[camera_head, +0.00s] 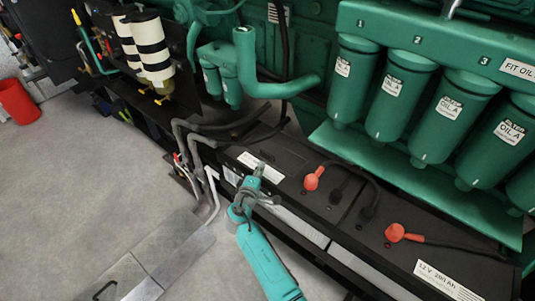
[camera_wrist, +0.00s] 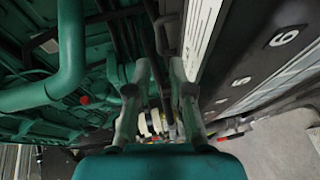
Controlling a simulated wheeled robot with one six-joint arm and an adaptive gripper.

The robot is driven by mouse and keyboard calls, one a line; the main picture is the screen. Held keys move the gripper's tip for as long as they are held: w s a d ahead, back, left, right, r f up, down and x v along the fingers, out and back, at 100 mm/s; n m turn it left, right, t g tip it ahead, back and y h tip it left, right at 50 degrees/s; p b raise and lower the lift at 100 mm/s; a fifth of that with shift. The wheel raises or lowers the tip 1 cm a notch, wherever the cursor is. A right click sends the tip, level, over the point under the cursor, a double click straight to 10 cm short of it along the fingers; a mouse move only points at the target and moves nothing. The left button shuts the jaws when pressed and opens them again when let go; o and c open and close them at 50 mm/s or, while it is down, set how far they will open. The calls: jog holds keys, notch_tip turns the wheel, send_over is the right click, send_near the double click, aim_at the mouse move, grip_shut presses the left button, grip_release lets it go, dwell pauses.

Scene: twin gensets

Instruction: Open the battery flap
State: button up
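Black batteries (camera_head: 340,195) lie in a row under the green engine, with red terminal caps (camera_head: 313,178) and black cables on top. I cannot tell for certain which part is the battery flap; a light panel (camera_head: 300,222) runs along their front side. My gripper (camera_head: 262,180) is above the front edge of the left battery, close to its white label, and I cannot tell whether it touches. In the wrist view my gripper (camera_wrist: 162,72) has its two fingers apart, with nothing seen between them. A dark handle-like bar (camera_wrist: 165,35) shows beyond the fingertips, beside a white-labelled surface (camera_wrist: 202,30).
Green oil filters (camera_head: 400,92) hang above the batteries. Grey pipes (camera_head: 192,140) and a white bent pipe (camera_head: 212,190) stand left of my gripper. A floor plate (camera_head: 155,255) with a handle lies in front. A red bucket (camera_head: 17,101) stands far left; grey floor is clear between.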

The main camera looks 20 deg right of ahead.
aim_at(267, 160)
jog(key=x, duration=0.9)
jog(key=shift+w+d, duration=0.1)
jog(key=shift+w, duration=0.05)
jog(key=shift+c, duration=0.2)
grip_shut()
